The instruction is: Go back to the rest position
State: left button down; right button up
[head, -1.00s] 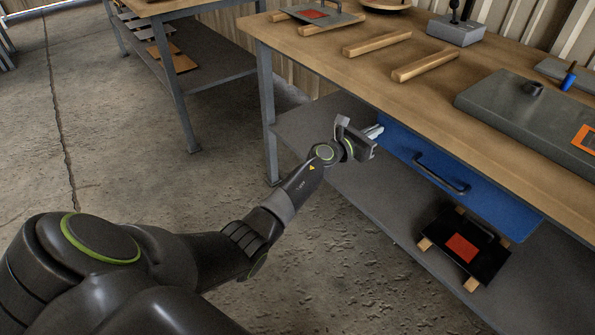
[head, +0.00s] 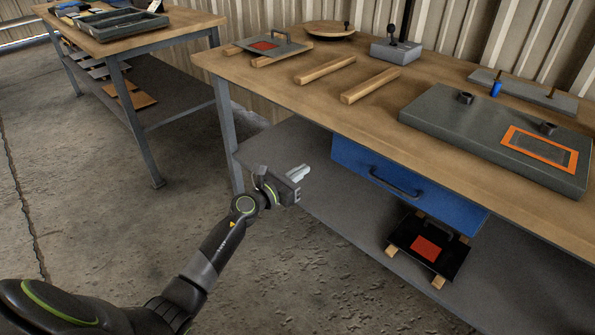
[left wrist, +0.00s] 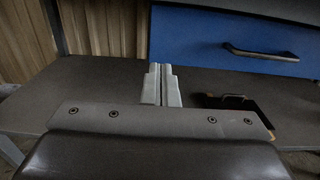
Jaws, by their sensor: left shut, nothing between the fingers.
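My left gripper (head: 299,173) is in the head view, in front of the workbench at the level between its top and lower shelf. Its fingers are shut and empty, pointing toward the bench; they also show closed together in the left wrist view (left wrist: 162,85). The blue drawer (head: 405,183) under the benchtop is to the right of the gripper and apart from it. The drawer looks shut, and its dark handle (head: 396,184) is bare; the handle also shows in the left wrist view (left wrist: 262,52). My right gripper is in neither view.
The wooden benchtop (head: 262,82) carries two wooden bars, a grey enclosure (head: 450,115) with an orange-framed window, and a plate with a red patch. A black panel with a red patch (head: 428,246) rests on wooden blocks on the lower shelf. Concrete floor is open at left.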

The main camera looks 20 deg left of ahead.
pick_arm(q)
jog(key=shift+s+a, duration=0.15)
jog(key=shift+s, duration=0.3)
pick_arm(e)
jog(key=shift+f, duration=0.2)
